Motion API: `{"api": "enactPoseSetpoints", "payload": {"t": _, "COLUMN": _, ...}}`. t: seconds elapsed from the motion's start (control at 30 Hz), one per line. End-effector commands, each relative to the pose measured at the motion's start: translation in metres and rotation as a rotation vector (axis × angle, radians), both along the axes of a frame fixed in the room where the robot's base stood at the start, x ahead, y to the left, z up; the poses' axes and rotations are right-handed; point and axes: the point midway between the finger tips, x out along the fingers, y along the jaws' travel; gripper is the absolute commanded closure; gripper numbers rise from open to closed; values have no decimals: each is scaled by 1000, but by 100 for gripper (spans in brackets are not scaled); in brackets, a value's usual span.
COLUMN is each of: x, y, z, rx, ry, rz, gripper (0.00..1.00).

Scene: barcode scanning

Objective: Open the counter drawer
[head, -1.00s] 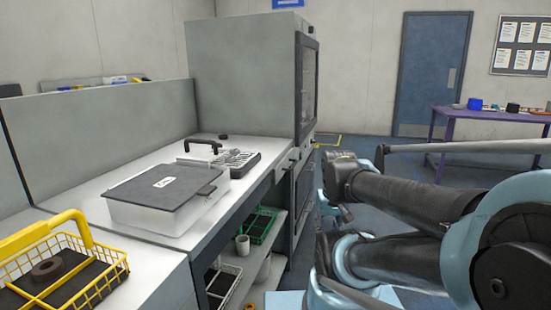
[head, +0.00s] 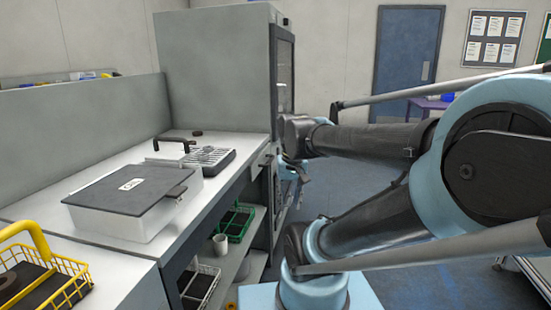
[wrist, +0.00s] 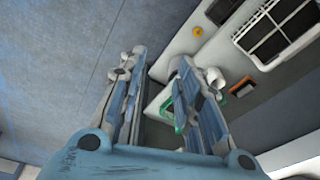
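The counter (head: 60,190) runs along the left in the head view. What looks like the counter drawer, with a small dark handle (head: 266,161), is in its front at the far end, beside the tall cabinet; it looks closed. My gripper (head: 301,181) is just right of that front in the head view, small and partly hidden by my arm. No contact with the handle shows. In the wrist view my gripper (wrist: 160,63) has its two fingers spread, with nothing held between them. The handle cannot be made out in the wrist view.
A lidded clear box (head: 130,205) and a grey rack (head: 206,158) stand on the counter. A yellow wire basket (head: 70,290) is at near left. Below, an open shelf holds a green rack (head: 237,222) and a white cup (head: 221,243). Open floor lies right of the counter.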

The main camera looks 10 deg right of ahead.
Motion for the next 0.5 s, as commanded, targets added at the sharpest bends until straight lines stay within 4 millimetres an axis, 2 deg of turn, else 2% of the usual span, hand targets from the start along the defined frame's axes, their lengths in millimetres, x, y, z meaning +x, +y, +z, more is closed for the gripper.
{"api": "enactPoseSetpoints", "payload": {"t": 0.03, "x": 13, "y": 0, "z": 13, "rx": 7, "ry": 5, "rz": -15, "gripper": 69}}
{"api": "enactPoseSetpoints", "payload": {"t": 0.2, "x": 51, "y": 0, "z": 50, "rx": 34, "ry": 22, "rz": -58, "gripper": 69}}
{"api": "enactPoseSetpoints", "payload": {"t": 0.5, "x": 125, "y": -3, "z": 104, "rx": 78, "ry": 52, "rz": -133, "gripper": 69}}
